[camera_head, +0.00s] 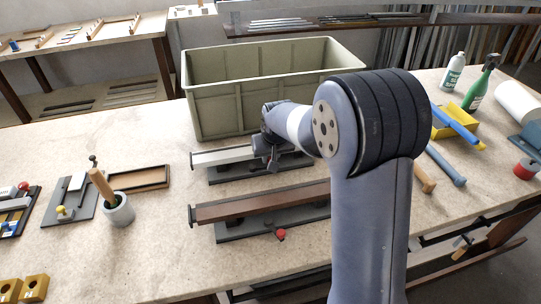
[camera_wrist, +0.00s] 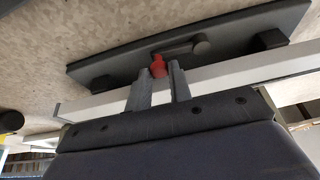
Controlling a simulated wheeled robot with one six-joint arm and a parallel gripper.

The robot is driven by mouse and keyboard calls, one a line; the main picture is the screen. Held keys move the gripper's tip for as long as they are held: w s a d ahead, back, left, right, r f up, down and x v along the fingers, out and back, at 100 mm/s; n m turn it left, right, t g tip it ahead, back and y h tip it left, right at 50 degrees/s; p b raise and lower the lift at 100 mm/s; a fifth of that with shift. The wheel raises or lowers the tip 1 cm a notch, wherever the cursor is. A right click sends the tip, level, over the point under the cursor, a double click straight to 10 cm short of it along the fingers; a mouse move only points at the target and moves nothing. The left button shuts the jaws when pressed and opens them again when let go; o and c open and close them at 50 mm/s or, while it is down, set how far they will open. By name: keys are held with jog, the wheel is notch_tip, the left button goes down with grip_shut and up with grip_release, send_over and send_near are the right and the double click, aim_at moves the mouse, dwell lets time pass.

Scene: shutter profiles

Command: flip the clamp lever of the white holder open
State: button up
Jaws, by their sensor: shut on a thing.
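The white holder shows in the head view as a white profile (camera_head: 222,157) on a dark grey base (camera_head: 228,175), in front of the crate. My gripper (camera_head: 272,161) is over its right half, partly hidden by my arm. In the wrist view the dark base plate (camera_wrist: 110,67) and the white profile (camera_wrist: 95,108) cross the picture. The clamp lever (camera_wrist: 180,50) has a grey arm, a round grey pivot and a red tip (camera_wrist: 157,66). My gripper (camera_wrist: 159,73) is shut on the red tip, with one finger on each side.
A second holder with a brown profile (camera_head: 265,201) and red lever knob (camera_head: 281,234) stands just in front. The green-grey crate (camera_head: 228,110) is close behind. A grey pot (camera_head: 118,210) with a wooden-handled tool and a wooden tray (camera_head: 140,178) are to the left.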

grip_shut()
jog(key=shift+s, duration=0.1)
jog(key=m+b, duration=0.1)
jog(key=s+m+h+b, duration=0.1)
jog(key=m, duration=0.1)
jog(key=shift+s+a+f, duration=0.15)
jog(key=shift+s+a, duration=0.05)
jog(key=shift+s, duration=0.1)
jog(key=m+b, duration=0.1)
jog(key=s+m+h+b, duration=0.1)
jog(key=m+h+b, duration=0.1)
jog(key=m, duration=0.1)
jog(key=shift+s+a, duration=0.25)
jog(key=shift+a, duration=0.15)
jog(key=m, duration=0.1)
jog(key=s+a+m+g+h+b, duration=0.1)
jog(key=m, duration=0.1)
jog(key=shift+m, duration=0.3)
jog(key=shift+s+a+m+g+h, duration=0.2)
jog(key=shift+a+m, duration=0.1)
jog(key=shift+m, duration=0.4)
jog(key=shift+s+a+m+g+h, duration=0.2)
jog(key=shift+a+m, duration=0.1)
jog(key=shift+m, duration=0.4)
